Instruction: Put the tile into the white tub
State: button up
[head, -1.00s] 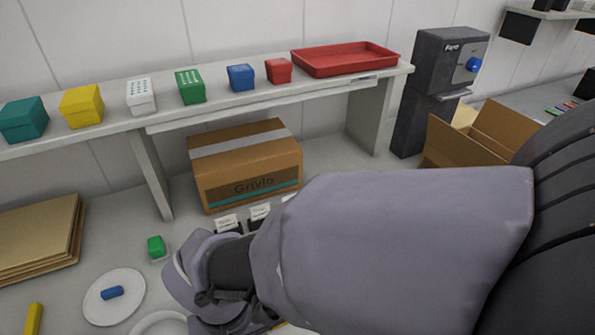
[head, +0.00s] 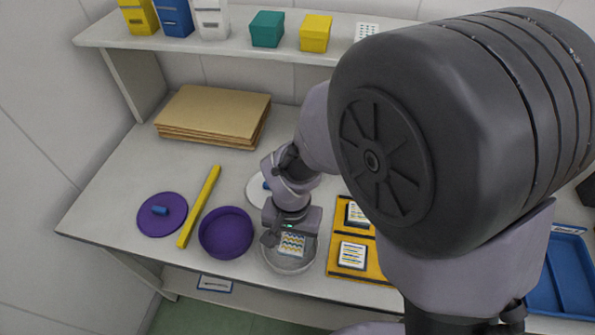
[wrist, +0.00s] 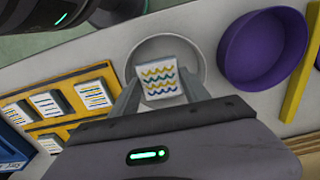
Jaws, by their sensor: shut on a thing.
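My gripper (head: 288,236) is shut on a white tile (head: 292,244) with blue and yellow wavy lines. The tile is held over the white tub (head: 290,270), a round open bowl near the table's front edge. In the wrist view the tile (wrist: 159,82) sits between the two fingertips (wrist: 158,90), in front of the tub (wrist: 196,58). The tub's inside that I can see looks empty. The gap between the tile and the tub's floor cannot be told.
A purple tub (head: 226,233) stands just left of the white tub. A purple lid (head: 162,214) and a yellow bar (head: 199,206) lie further left. A yellow board (head: 343,262) with cards lies to the right. A cardboard stack (head: 213,116) is at the back.

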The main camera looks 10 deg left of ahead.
aim_at(290, 240)
jog(key=f+b, duration=0.3)
jog(key=f, duration=0.1)
jog(key=shift+w+a+f, duration=0.1)
jog(key=shift+w+a, duration=0.25)
jog(key=shift+r, duration=0.3)
jog(key=shift+f, duration=0.25)
jog(key=o, duration=1.5)
jog(key=shift+c, duration=0.2)
jog(key=shift+r, duration=0.1)
notch_tip(290, 240, up, 12)
jog(key=p, duration=0.5)
jog(key=s+d+r+m+t+y, duration=0.1)
jog(key=s+d+r+t, duration=0.2)
jog(key=d+r, duration=0.5)
jog(key=s+d+r+m+t+y, duration=0.1)
jog(key=s+d+r, duration=0.3)
jog(key=d+r, duration=0.4)
jog(key=shift+d+m+t, duration=0.15)
jog(key=shift+m+t, duration=0.45)
jog(key=shift+t, duration=0.3)
